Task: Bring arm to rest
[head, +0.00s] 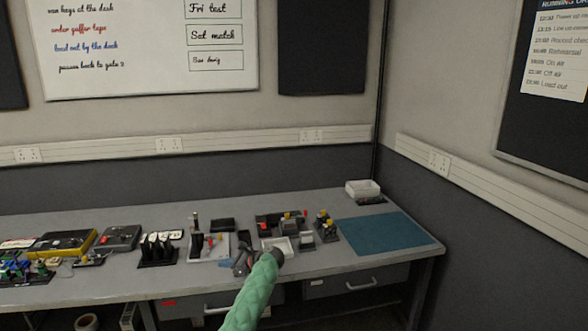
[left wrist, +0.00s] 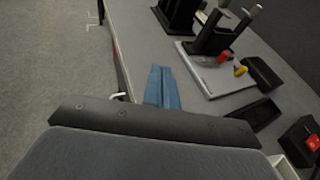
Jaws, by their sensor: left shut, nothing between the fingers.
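My left arm, in a green sleeve, comes in from the bottom of the head view. My left gripper (head: 241,265) is over the front part of the grey bench (head: 330,270). It is shut and empty. I cannot tell the exact height of the fingers above the bench. My right gripper is in neither view.
Dark stands (head: 158,250), a yellow-edged case (head: 64,243) and small parts fill the bench's left and middle. A teal mat (head: 385,234) lies bare at the right, with a white bin (head: 362,188) behind it. Open floor (left wrist: 50,70) shows left of the bench in the wrist view.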

